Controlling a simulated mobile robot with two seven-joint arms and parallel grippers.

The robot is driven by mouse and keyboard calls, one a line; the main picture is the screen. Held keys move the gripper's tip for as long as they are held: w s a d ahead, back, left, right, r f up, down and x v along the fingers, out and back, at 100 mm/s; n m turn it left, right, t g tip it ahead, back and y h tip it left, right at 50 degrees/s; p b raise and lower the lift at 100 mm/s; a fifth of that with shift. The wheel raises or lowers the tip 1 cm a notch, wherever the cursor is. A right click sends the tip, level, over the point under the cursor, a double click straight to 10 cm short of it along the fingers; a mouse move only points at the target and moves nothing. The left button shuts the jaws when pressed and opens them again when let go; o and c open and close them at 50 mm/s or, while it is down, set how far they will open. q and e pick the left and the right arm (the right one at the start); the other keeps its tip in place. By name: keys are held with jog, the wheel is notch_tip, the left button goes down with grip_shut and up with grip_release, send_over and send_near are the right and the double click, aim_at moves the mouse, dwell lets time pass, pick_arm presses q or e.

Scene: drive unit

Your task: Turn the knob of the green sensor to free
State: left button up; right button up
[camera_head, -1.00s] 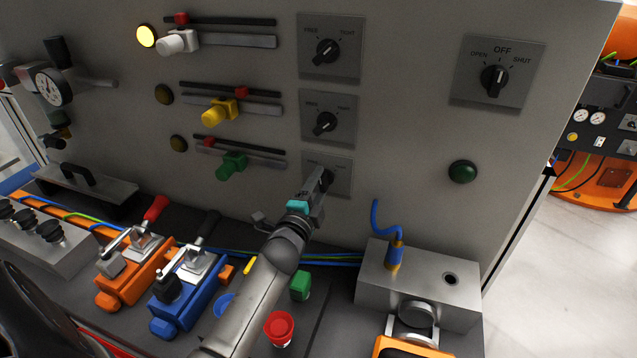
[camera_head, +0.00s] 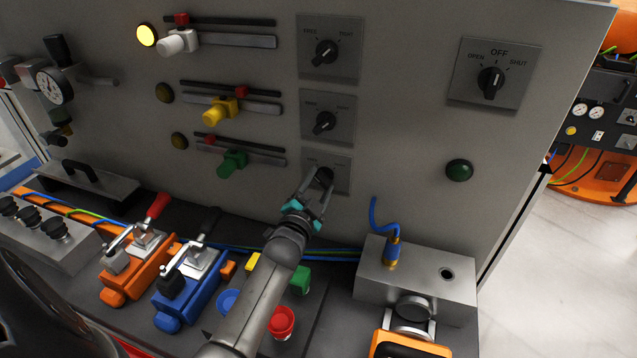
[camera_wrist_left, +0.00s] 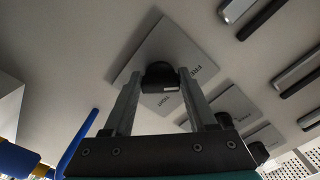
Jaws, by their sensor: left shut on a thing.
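The green sensor (camera_head: 232,162) sits on the lowest rail of the grey panel. Its row ends in a plate (camera_head: 342,178) with a black knob (camera_head: 325,176), partly hidden by my fingers. My left gripper (camera_head: 320,185) is at this knob, its two fingers on opposite sides of it. The left wrist view shows the knob (camera_wrist_left: 160,76) between the fingertips (camera_wrist_left: 158,80), with the plate (camera_wrist_left: 188,50) tilted behind. The FREE and TIGHT labels show there; which one the knob points to I cannot tell. My right gripper is out of view.
Two similar knobs (camera_head: 325,122) (camera_head: 325,52) sit above, and an OPEN/OFF/SHUT switch (camera_head: 490,82) at right. Below my arm are a red button (camera_head: 282,321), a green button (camera_head: 300,280) and a blue lever clamp (camera_head: 188,290). A metal box (camera_head: 420,285) stands at right.

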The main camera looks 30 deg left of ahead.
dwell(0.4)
pick_arm(q)
jog(key=o, duration=1.4)
jog(key=shift+c, duration=0.2)
jog(key=shift+s, duration=0.1)
jog(key=v, duration=1.5)
jog(key=shift+p, duration=0.35)
jog(key=shift+s+f, duration=0.15)
